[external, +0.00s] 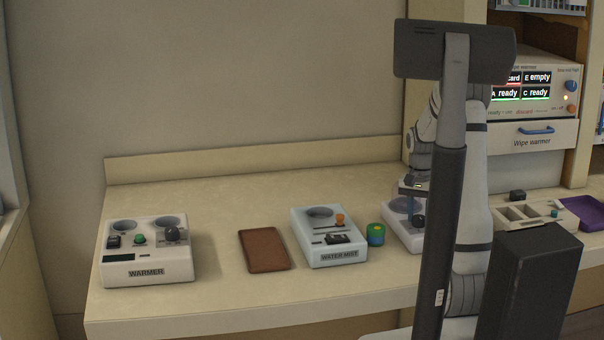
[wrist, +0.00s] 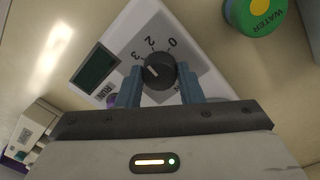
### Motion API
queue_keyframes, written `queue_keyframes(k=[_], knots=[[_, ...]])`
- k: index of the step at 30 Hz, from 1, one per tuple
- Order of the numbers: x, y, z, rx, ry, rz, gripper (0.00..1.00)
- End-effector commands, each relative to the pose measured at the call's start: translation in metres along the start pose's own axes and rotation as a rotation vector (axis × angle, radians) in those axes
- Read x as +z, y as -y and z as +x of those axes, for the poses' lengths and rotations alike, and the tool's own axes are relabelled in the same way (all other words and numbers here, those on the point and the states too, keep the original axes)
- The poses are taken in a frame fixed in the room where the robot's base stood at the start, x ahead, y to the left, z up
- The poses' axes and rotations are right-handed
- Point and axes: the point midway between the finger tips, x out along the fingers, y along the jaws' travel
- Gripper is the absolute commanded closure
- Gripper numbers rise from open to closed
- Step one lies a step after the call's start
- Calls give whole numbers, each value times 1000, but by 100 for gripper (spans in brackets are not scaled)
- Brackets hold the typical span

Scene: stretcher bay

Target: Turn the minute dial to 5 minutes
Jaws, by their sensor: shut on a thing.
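The minute dial is a dark round knob (wrist: 158,70) with a white pointer mark, on a white device (wrist: 120,45) in the wrist view. The printed numbers 0, 2 and 3 show around it. The mark points to the left side, roughly toward the 3; the exact reading is unclear. My gripper (wrist: 160,88) is shut on the knob, with one blue-grey finger on each side. In the external view the device (external: 396,238) stands partly behind my arm, with my gripper (external: 411,206) low over it. A dark display (wrist: 95,67) and a RUN label sit beside the dial.
A green WATER container (wrist: 256,12) stands close to the device, also seen in the external view (external: 375,233). The water mist box (external: 330,240), a brown tray (external: 263,250) and the warmer box (external: 147,255) stand to the left. Bare counter lies between them.

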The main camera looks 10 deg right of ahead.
Motion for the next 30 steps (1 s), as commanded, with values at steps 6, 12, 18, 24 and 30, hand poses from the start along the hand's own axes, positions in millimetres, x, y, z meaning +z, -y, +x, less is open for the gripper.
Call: queue_keyframes(k=[6,12,18,24,30], knots=[[0,0,0,-1,-11,-206,90],[0,0,0,0,-19,-395,90],[0,-1,0,0,-27,-585,90],[1,-1,0,0,-35,-774,90],[1,-1,0,0,-43,-949,90]])
